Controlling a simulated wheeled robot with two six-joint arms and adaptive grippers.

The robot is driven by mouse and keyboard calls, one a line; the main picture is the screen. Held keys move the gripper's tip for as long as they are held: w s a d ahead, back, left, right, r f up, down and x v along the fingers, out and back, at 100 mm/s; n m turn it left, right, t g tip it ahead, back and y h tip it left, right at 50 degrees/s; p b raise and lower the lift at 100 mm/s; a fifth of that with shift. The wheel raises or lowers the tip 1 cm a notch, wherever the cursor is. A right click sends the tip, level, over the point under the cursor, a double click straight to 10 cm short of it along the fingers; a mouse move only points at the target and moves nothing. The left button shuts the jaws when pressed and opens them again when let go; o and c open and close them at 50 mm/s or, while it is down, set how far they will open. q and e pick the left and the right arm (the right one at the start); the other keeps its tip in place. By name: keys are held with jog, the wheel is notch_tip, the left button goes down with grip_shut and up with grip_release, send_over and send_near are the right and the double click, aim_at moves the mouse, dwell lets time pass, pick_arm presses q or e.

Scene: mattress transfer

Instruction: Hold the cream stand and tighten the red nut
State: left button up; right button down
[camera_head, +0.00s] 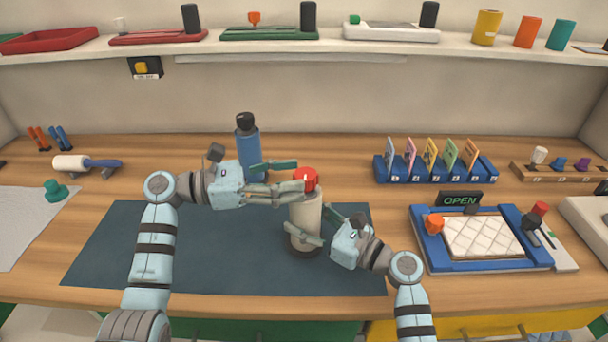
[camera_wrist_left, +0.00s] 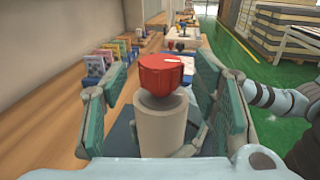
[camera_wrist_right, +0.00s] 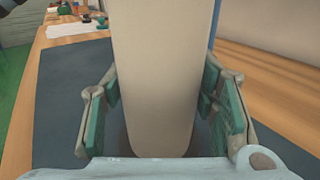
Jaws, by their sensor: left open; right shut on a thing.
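The cream stand (camera_head: 305,214) stands upright on the dark mat (camera_head: 215,262) and fills the middle of the right wrist view (camera_wrist_right: 152,75). The red nut (camera_head: 308,178) sits on its top; in the left wrist view the nut (camera_wrist_left: 161,74) has a white mark. My right gripper (camera_head: 318,228) is shut on the stand's body from the right, with its fingers on both sides. My left gripper (camera_head: 298,176) is open beside the nut at its height, coming from the left. In the left wrist view its fingers are apart, one on each side of the nut.
A blue bottle with a black cap (camera_head: 248,150) stands behind my left gripper. A blue tray with a white quilted pad (camera_head: 482,238) lies to the right, near an OPEN sign (camera_head: 460,199). A blue card rack (camera_head: 434,168) is at the back right. The mat's left part is clear.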

aim_at(304, 173)
pick_arm(q)
jog(key=d, duration=0.3)
jog(key=shift+w+d, duration=0.2)
jog(key=shift+w, duration=0.1)
jog(key=shift+a, duration=0.15)
jog(key=shift+c, duration=1)
jog(key=c, duration=1)
jog(key=shift+w+m+g, duration=0.2)
jog(key=shift+m+g, duration=0.9)
jog(key=shift+g, duration=0.7)
jog(key=shift+s+m+g, duration=0.1)
jog(key=shift+m+g, duration=0.3)
jog(key=shift+g, duration=0.2)
jog(key=o, duration=1.2)
